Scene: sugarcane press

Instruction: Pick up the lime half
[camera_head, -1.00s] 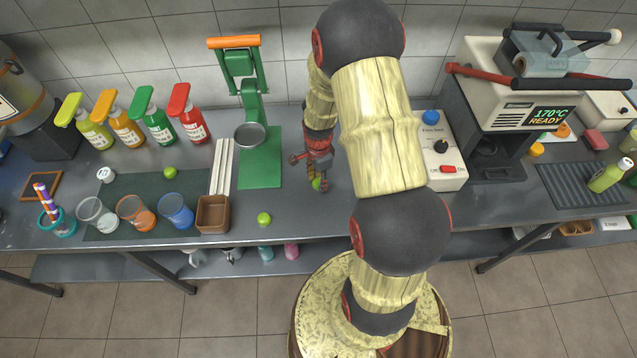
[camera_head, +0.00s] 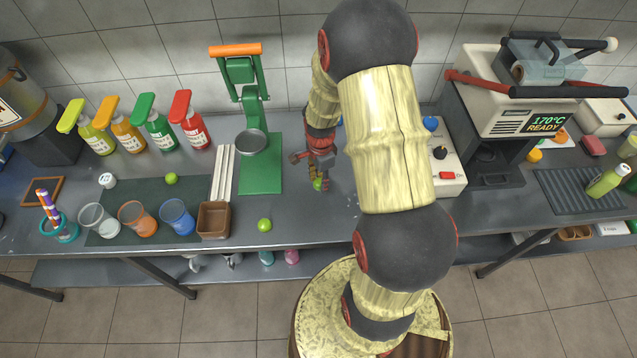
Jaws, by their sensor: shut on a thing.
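My gripper (camera_head: 320,183) points down at the counter, just right of the green press. It is shut on a small bright green lime piece (camera_head: 318,184), partly hidden by the fingers. I cannot tell whether the piece touches the counter or is slightly above it. Another green lime piece (camera_head: 264,225) lies near the counter's front edge, right of the brown square box. A third green lime piece (camera_head: 171,178) lies on the dark mat behind the cups.
The green press (camera_head: 260,165) with an orange handle stands left of my gripper. A brown box (camera_head: 214,220), cups (camera_head: 178,216) and syrup bottles (camera_head: 190,125) stand further left. A white control box (camera_head: 442,160) stands right of my arm. The counter (camera_head: 300,215) around my gripper is clear.

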